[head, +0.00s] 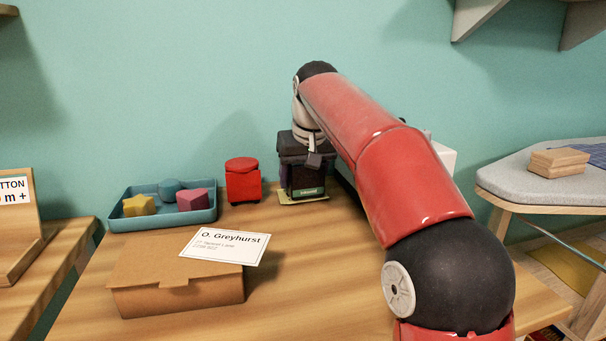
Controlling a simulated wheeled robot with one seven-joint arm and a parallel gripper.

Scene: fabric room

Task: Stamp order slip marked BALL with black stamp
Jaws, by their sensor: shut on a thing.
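My gripper (310,158) is at the back of the table, pointing down over a dark block with a small light-lettered green label (308,192). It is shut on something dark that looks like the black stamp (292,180). Fingers and stamp blend together, so the exact grip is hard to see. A thin yellowish piece (289,201) lies flat under the dark block; its markings are hidden, and I cannot tell whether it is the order slip. No word BALL is readable in view.
A red round-topped object (242,182) stands just left of the gripper. A blue tray (150,220) holds a star and other shapes. A brown carton (175,290) with a white name card (225,247) is in front. A white object (440,157) sits behind my arm.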

